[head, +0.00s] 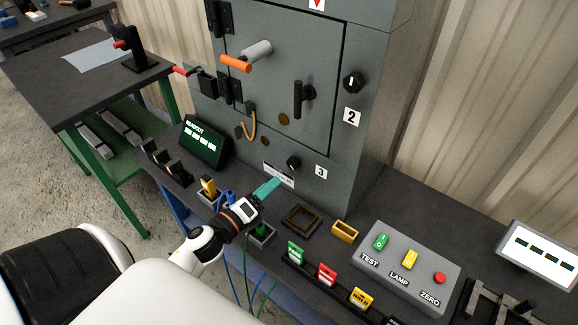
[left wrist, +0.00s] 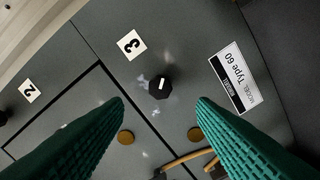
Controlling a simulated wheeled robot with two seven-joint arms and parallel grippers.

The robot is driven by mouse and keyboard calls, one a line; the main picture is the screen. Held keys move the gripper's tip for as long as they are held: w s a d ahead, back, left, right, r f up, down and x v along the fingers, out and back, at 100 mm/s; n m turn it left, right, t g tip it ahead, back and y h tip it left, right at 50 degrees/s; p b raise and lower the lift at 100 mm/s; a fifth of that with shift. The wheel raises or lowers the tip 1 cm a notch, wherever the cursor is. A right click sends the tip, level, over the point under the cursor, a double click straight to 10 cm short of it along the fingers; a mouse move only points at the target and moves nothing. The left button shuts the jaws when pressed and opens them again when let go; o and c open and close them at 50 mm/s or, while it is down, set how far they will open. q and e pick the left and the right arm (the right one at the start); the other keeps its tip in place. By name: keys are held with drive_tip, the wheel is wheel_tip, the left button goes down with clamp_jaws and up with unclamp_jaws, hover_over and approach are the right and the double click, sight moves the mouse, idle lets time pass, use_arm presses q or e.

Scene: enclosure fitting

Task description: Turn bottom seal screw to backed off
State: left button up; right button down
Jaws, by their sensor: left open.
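The bottom seal screw (head: 293,163) is a small black knob with a white mark, low on the grey enclosure's front beside the label 3 (head: 321,172). In the left wrist view the screw (left wrist: 160,87) shows whole, just beyond and between the fingertips, with its white mark slanting slightly. My left gripper (head: 270,186) has teal fingers pointing at the enclosure, a little below and left of the screw in the head view. In the left wrist view the gripper (left wrist: 160,103) is open and empty, its ribbed fingers apart on either side, not touching the screw. My right gripper is out of view.
A second black knob (head: 352,82) sits higher beside the label 2 (head: 352,117). A model plate (left wrist: 235,78) and a tan cable loop (left wrist: 188,158) are near the screw. The readout box (head: 206,142) and button panel (head: 408,264) stand on the bench.

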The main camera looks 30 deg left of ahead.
sight(291, 166)
use_arm(q)
drive_tip(key=w, duration=0.9)
drive_tip(key=shift+w+d+p, duration=0.1)
drive_tip(key=shift+d+p, duration=0.2)
drive_tip(key=shift+d, duration=0.05)
drive_tip(key=shift+c, duration=0.5)
drive_tip(key=c, duration=0.9)
